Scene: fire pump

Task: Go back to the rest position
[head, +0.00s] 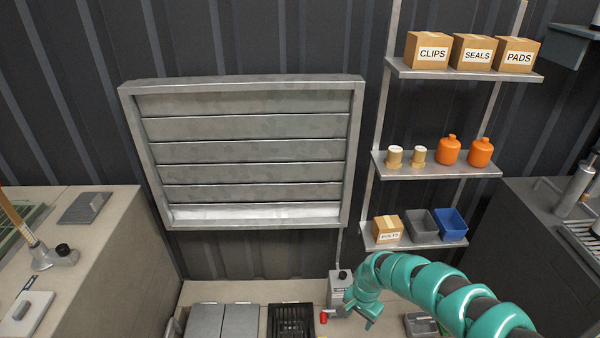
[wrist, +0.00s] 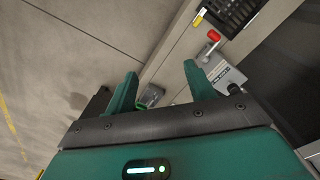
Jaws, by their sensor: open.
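My gripper (head: 362,308) hangs at the end of my teal arm in the lower middle of the head view, fingers pointing down. In the wrist view my gripper (wrist: 160,72) has its two teal fingers wide apart. Nothing is held between them. A grey box with a dark knob (head: 338,288) stands just left of the gripper. It also shows in the wrist view (wrist: 230,80), beside the right finger. A small red part (head: 323,317) is low and left of the gripper, and a red part (wrist: 214,35) shows beyond the fingers in the wrist view.
A louvred metal panel (head: 250,150) is on the back wall. A shelf rack (head: 455,242) with boxes, orange bottles and bins stands right of it, behind my arm. A black crate (head: 290,321) is low at centre. Beige (head: 95,260) and dark (head: 545,235) cabinets flank the space.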

